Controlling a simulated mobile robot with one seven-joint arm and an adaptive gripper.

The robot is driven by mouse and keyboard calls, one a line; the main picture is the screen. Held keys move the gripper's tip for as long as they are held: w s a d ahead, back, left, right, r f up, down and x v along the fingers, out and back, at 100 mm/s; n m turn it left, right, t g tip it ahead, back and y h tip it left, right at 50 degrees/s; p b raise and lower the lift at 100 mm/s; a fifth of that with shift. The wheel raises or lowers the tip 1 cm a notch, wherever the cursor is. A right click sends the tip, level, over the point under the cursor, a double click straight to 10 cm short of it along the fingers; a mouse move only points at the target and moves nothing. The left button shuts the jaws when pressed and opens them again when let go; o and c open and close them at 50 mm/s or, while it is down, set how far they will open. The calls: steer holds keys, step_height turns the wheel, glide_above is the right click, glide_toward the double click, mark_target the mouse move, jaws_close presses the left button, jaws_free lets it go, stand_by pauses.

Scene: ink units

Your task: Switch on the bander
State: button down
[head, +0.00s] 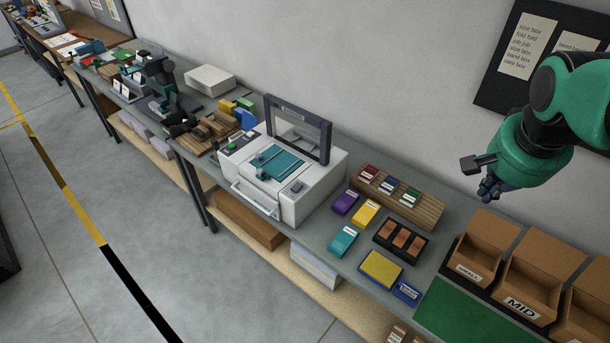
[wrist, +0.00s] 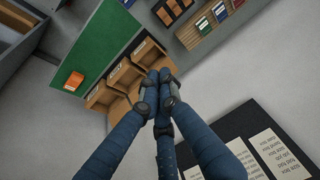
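The bander is most likely the white machine (head: 290,180) with a dark upright arch (head: 300,125) and a teal top plate (head: 278,163), on the grey bench in the head view. A small dark panel with a green button (head: 232,147) is at its left, and a small grey part (head: 298,187) is on its front right top. My gripper (head: 488,190) is in the air at the right, above the cardboard bins and well apart from the machine. In the wrist view its blue fingers (wrist: 158,82) come together at the tips, with nothing seen between them. The machine is not visible there.
Cardboard bins (head: 510,285) and a green mat (head: 455,312) are below my gripper. A wooden rack (head: 395,195), coloured packs (head: 365,212) and a dark tray (head: 400,241) lie between it and the machine. A dark notice board (head: 500,75) is on the wall behind.

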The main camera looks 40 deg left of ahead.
steer(key=w+a+f+p, duration=0.15)
steer(key=w+a, duration=0.25)
steer(key=a, duration=0.9)
steer(key=p, duration=0.4)
glide_above(301, 185)
steer(key=s, duration=0.5)
step_height(301, 185, down, 17)
steer(key=shift+w+r+g+h, duration=0.2)
steer(key=shift+g+h, duration=0.1)
steer(key=shift+g, duration=0.1)
steer(key=shift+f, duration=0.15)
steer(key=x, duration=1.3)
steer(key=shift+w+f, duration=0.1)
steer(key=shift+f, duration=0.25)
steer(key=shift+w, duration=0.1)
